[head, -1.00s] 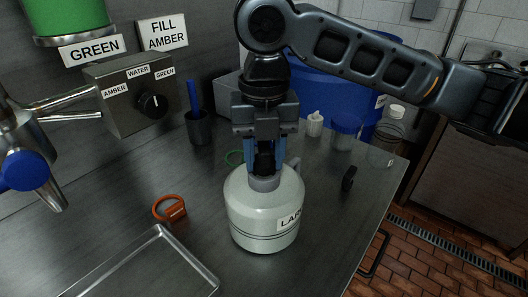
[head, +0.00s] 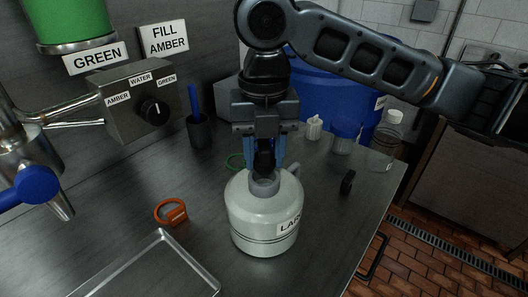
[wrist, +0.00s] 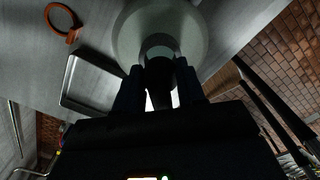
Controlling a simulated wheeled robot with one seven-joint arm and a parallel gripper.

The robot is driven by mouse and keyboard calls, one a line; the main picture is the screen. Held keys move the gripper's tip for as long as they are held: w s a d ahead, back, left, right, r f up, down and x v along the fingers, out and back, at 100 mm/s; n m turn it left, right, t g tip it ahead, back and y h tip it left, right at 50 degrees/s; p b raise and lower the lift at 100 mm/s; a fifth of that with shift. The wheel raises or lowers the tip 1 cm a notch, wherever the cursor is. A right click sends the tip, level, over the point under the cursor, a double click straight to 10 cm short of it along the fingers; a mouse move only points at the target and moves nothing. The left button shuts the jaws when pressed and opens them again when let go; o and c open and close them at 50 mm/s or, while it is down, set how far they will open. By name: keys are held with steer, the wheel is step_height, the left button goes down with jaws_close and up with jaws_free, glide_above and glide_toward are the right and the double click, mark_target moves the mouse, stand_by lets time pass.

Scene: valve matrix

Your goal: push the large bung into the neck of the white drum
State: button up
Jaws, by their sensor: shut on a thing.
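The white drum (head: 258,222) stands upright on the steel bench with a label reading "LAR…" on its side. Its grey neck (head: 264,188) is at the top. My gripper (head: 264,163) is directly above the neck, pointing down, shut on the dark large bung (head: 264,160). The bung's lower end is at or just above the neck's rim; whether any of it is inside I cannot tell. In the wrist view the bung (wrist: 159,82) sits between my fingers, with the neck (wrist: 158,44) just beyond it. My fingers hide the bung's sides.
An orange ring-shaped piece (head: 171,212) and a shallow metal tray (head: 150,268) lie left of the drum. A black piece (head: 347,182) lies to the right. White and clear bottles (head: 387,140) and a blue container (head: 325,95) stand behind. A blue-handled tap (head: 28,186) juts in at left.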

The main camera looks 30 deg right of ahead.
steer(key=shift+r+p, duration=1.4)
steer(key=shift+r, duration=0.9)
